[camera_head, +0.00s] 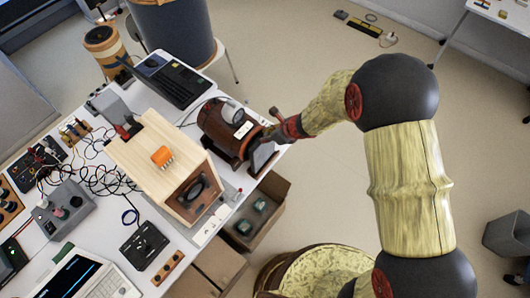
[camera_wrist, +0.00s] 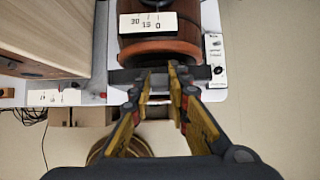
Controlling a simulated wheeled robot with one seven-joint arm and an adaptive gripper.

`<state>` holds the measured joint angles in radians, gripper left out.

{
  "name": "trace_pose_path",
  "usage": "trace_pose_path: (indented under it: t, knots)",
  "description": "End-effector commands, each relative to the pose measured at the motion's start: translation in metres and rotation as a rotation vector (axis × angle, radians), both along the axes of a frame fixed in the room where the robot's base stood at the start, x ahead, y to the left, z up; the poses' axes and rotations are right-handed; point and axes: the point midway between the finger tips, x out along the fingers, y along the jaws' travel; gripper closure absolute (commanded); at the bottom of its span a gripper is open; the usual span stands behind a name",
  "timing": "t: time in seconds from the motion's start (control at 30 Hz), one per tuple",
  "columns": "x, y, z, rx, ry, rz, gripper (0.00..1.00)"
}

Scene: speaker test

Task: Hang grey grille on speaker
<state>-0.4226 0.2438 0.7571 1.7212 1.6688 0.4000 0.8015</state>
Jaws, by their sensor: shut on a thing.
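The speaker (camera_head: 155,165) is a pale wooden box on the white table, with a dark round driver (camera_head: 194,190) on its front face. In the wrist view its side (camera_wrist: 45,35) fills the upper left. My gripper (camera_head: 274,134) is shut on the grey grille (camera_head: 262,157), a dark flat panel that hangs below the fingers at the table's edge. In the wrist view the grille (camera_wrist: 125,76) shows edge-on as a dark bar across my fingertips (camera_wrist: 160,79). It is right of the speaker and apart from it. Its far face is hidden.
Cables and instruments crowd the left of the table. A cardboard box (camera_head: 275,190) stands below the edge.

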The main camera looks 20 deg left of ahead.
Motion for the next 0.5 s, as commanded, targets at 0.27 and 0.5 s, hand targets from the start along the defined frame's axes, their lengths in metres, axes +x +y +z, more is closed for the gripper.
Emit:
trace_pose_path:
  t: [0.27, 0.5]
  knots:
    - [0.0, 0.0, 0.012, 0.001, 0.0, 0.0, 1.0]
    - [0.0, 0.0, 0.021, 0.001, -0.001, -0.001, 1.0]
